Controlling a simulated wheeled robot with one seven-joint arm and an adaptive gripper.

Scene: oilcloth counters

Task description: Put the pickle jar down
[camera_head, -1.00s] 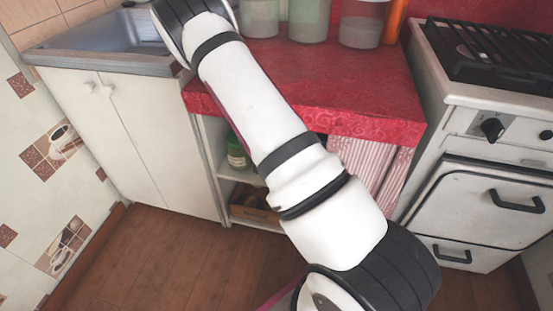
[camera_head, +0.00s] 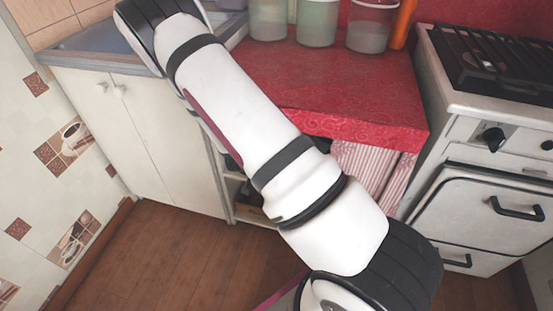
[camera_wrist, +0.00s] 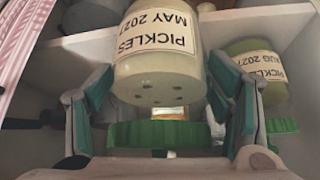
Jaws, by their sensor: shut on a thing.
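In the wrist view, my gripper (camera_wrist: 160,95) is shut on the pickle jar (camera_wrist: 158,75), with one finger at each side of it. Its white label reads "PICKLES MAY 2027" and shows upside down in this view. A green lid (camera_wrist: 160,134) lies between the jar body and my palm, in line with the jar. In the head view my arm hides both the gripper and the jar. Whether the jar touches any surface cannot be told.
A second pickle jar (camera_wrist: 258,70), labelled AUG 2027, is close at the right in the wrist view, near a white partition (camera_wrist: 245,22). In the head view, the red counter (camera_head: 350,85) has containers (camera_head: 316,22) at its back; a striped curtain (camera_head: 365,170) hangs below.

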